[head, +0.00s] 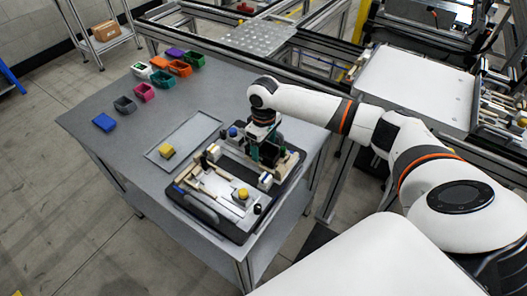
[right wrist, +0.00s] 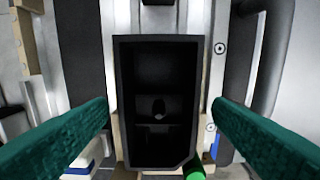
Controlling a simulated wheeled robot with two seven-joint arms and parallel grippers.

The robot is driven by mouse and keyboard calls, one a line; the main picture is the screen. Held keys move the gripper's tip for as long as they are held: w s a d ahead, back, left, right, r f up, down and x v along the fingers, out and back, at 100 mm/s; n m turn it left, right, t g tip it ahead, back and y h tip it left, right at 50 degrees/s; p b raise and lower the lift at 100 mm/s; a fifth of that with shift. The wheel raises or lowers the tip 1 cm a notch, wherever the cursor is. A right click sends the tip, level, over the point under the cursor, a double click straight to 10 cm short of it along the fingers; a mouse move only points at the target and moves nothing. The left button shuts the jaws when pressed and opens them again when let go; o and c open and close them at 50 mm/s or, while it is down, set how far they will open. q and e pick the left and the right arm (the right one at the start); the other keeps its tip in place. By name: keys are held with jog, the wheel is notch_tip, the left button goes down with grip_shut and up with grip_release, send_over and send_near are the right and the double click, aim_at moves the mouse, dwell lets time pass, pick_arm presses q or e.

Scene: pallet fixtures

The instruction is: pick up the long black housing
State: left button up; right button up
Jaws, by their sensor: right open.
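The long black housing (right wrist: 126,100) is an open, box-like part with a hollow inside and one cut corner, in the middle of the right wrist view. It sits in the fixture on the black pallet (head: 207,213). My right gripper (right wrist: 160,108) is open, with one green finger on each side of the housing and a visible gap to both walls. In the head view the right gripper (head: 266,152) points down over the back part of the pallet and hides most of what is under it. My left gripper is not in view.
The pallet also carries a yellow knob (head: 242,194), pale strips and small blocks close around the gripper. The table (head: 95,150) is bare at the left.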

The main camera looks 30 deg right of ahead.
jog(key=c, duration=1.1)
